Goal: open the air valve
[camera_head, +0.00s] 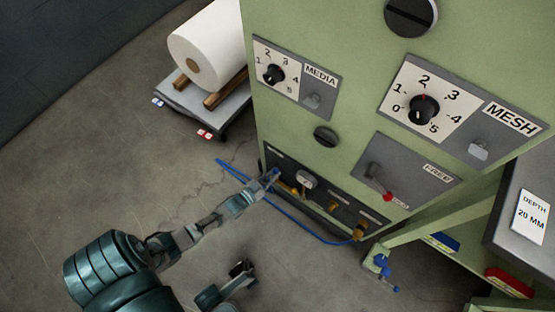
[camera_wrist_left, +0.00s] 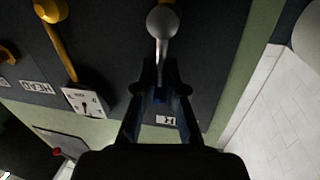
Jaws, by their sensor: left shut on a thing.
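A dark control panel (camera_head: 322,203) runs along the bottom of the green machine. My left gripper (camera_head: 272,177) is at its left end. In the left wrist view, the fingers of my left gripper (camera_wrist_left: 159,78) are shut on a grey valve lever (camera_wrist_left: 162,45) with a rounded end. A bit of blue shows between the fingers, and the fingers hide part of the lever. Whether it is turned cannot be told. My right gripper (camera_head: 243,270) is low in the head view, above the floor and apart from the panel; its jaw gap is unclear.
A blue hose (camera_head: 312,233) loops below the panel. A cart (camera_head: 203,103) with a white roll (camera_head: 207,47) stands behind. The floor at left is clear.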

